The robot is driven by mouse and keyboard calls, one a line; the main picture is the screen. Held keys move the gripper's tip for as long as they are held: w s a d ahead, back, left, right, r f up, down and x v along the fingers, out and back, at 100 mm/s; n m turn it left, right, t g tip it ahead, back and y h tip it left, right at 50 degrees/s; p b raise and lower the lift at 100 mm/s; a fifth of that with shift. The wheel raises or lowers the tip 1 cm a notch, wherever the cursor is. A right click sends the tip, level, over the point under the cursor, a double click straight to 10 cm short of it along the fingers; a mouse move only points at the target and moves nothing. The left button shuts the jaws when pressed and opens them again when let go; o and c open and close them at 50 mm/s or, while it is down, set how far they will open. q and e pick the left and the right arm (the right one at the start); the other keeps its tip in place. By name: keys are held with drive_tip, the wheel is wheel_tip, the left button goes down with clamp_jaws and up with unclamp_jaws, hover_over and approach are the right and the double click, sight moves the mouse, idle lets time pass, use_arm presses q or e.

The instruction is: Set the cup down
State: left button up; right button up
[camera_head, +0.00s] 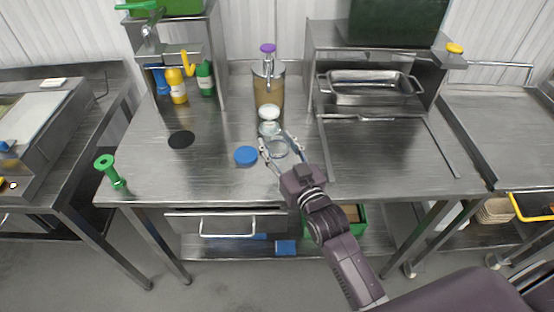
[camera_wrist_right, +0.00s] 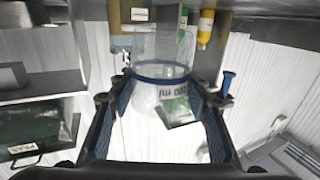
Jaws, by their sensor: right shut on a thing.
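The clear cup (camera_head: 279,151) is between the fingertips of my right gripper (camera_head: 281,144) over the middle of the steel table. In the right wrist view the cup (camera_wrist_right: 165,45) is see-through, with a blue band and blue lettering. The right gripper (camera_wrist_right: 158,85) is shut on it there, with one finger on each side. The cup is hard to make out in the head view, so I cannot tell whether its base touches the table. My left gripper is not in view.
A clear container (camera_head: 268,90) with tan contents stands behind the cup, with a small white-topped item (camera_head: 269,113) in front of it. A blue disc (camera_head: 246,155) lies just left of the gripper. A green-handled tool (camera_head: 110,170) is at the front left. The table's left middle is mostly clear.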

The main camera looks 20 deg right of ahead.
sight(277, 162)
drive_tip(key=shift+f, duration=3.4)
drive_tip(key=o, duration=1.1)
drive_tip(key=shift+f, duration=0.1)
drive_tip(key=shift+c, duration=0.2)
